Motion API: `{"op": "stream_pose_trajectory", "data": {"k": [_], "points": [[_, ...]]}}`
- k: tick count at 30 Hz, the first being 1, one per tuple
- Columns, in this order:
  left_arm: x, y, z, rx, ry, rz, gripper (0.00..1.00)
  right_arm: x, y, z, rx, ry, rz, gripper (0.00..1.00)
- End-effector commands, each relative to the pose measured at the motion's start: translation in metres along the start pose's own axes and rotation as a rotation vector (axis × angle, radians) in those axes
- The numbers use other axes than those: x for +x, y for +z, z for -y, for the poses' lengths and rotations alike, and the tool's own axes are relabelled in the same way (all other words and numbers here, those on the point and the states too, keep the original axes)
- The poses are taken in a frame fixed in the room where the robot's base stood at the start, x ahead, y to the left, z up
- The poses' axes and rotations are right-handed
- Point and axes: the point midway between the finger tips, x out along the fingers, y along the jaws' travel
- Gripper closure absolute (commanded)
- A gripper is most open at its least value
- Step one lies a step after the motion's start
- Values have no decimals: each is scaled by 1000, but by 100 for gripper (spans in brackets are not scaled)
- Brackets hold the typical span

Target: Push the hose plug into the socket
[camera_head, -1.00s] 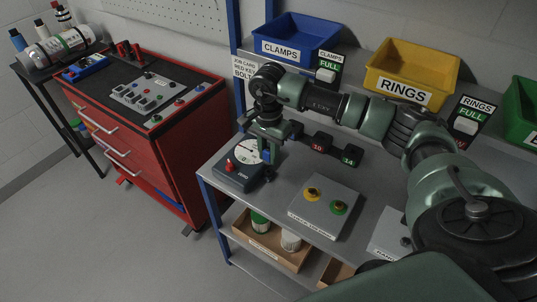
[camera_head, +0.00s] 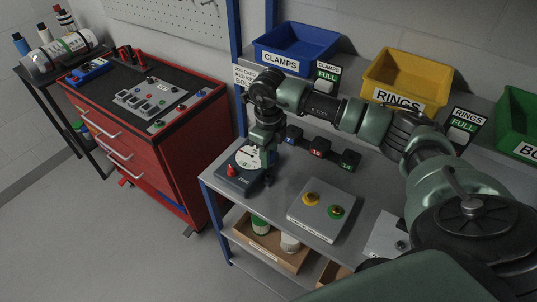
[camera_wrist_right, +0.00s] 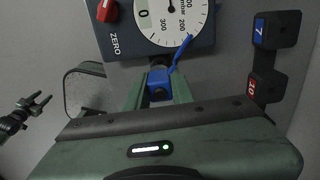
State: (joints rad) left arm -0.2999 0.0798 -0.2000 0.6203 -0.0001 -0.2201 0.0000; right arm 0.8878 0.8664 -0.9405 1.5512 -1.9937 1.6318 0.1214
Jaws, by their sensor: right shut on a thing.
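The gauge box (camera_head: 229,185), with a white dial (camera_head: 247,157) and a red knob (camera_head: 231,170), stands on the bench's left end. My right gripper (camera_head: 268,180) is beside its right side. In the right wrist view, that gripper (camera_wrist_right: 159,88) is shut on the blue hose plug (camera_wrist_right: 158,82). The blue hose (camera_wrist_right: 184,48) bends up past the dial. The plug's front end faces a small grey fitting (camera_wrist_right: 158,61) at the box's edge, likely the socket; whether they touch cannot be told. My left gripper (camera_wrist_right: 35,104) seems to show, fingers apart, at the far left.
Numbered dark blocks (camera_head: 320,146) stand just right of the gripper. A grey button box (camera_head: 321,211) is in front of them. Blue (camera_head: 313,41) and yellow (camera_head: 425,75) bins stand behind. A red tool cabinet (camera_head: 180,165) is to the left.

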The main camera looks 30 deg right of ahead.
Motion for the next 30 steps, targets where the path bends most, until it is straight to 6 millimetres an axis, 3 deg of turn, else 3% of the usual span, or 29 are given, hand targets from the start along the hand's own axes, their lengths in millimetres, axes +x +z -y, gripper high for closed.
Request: {"op": "stream_pose_trajectory", "data": {"k": [19,30], "points": [[26,2,0,0,0,0,52,40,0,0,24,0,0,100],[27,3,0,0,0,0,52,44,0,0,23,1,1,100]]}}
